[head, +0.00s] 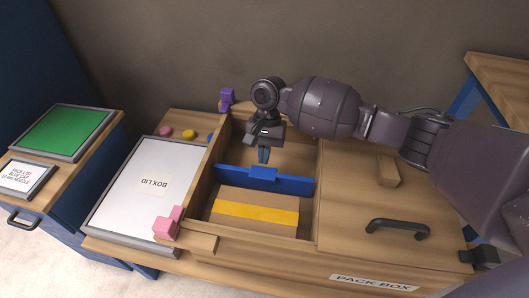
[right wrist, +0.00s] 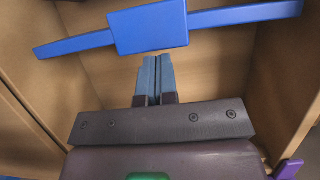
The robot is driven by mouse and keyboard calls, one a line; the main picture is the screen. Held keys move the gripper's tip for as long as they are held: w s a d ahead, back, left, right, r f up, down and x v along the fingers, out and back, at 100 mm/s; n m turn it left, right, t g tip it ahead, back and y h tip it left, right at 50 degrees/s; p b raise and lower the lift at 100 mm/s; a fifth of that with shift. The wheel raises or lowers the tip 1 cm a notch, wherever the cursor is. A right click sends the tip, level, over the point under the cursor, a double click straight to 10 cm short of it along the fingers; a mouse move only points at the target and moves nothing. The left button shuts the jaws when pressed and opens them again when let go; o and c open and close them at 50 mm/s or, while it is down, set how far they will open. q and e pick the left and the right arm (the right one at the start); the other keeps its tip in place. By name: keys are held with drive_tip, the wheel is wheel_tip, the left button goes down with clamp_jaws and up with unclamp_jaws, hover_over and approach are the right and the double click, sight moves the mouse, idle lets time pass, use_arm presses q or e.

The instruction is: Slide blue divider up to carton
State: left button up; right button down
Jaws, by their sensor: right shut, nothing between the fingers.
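The blue divider (head: 293,185) spans the open compartment of the wooden pack box, with a raised block at its middle. The carton (head: 255,206), brown with a yellow band, lies on the near side of the divider. A gap between them cannot be judged clearly. My right gripper (head: 263,155) is shut and empty, pointing down into the compartment on the far side of the divider. In the right wrist view the closed fingertips (right wrist: 155,62) sit close to the divider's middle block (right wrist: 149,27); whether they touch it I cannot tell. My left gripper is out of view.
The compartment's wooden walls (head: 205,182) stand close on both sides. A white box lid (head: 135,205), a pink piece (head: 168,224) and a purple piece (head: 227,97) are at the left. A wooden panel with a black handle (head: 397,227) lies right.

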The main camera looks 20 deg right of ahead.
sight(261, 174)
drive_tip(key=shift+s+a+r, duration=0.1)
drive_tip(key=shift+a+r, duration=0.05)
drive_tip(key=s+p, duration=0.1)
drive_tip(key=s+a+p, duration=0.1)
drive_tip(key=shift+a+r+p, duration=0.2)
drive_tip(key=shift+r+p, duration=0.1)
drive_tip(key=shift+r, duration=0.05)
drive_tip(key=shift+s+a+f, duration=0.25)
drive_tip(key=shift+s+a, duration=0.05)
drive_tip(key=shift+s, duration=0.2)
drive_tip(key=shift+s+f, duration=0.15)
drive_tip(key=shift+f, duration=0.1)
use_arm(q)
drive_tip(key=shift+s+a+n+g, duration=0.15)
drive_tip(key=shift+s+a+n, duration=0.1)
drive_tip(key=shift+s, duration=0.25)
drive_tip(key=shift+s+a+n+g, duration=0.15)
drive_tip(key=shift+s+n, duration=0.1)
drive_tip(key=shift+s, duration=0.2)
use_arm(e)
drive_tip(key=shift+f, duration=0.1)
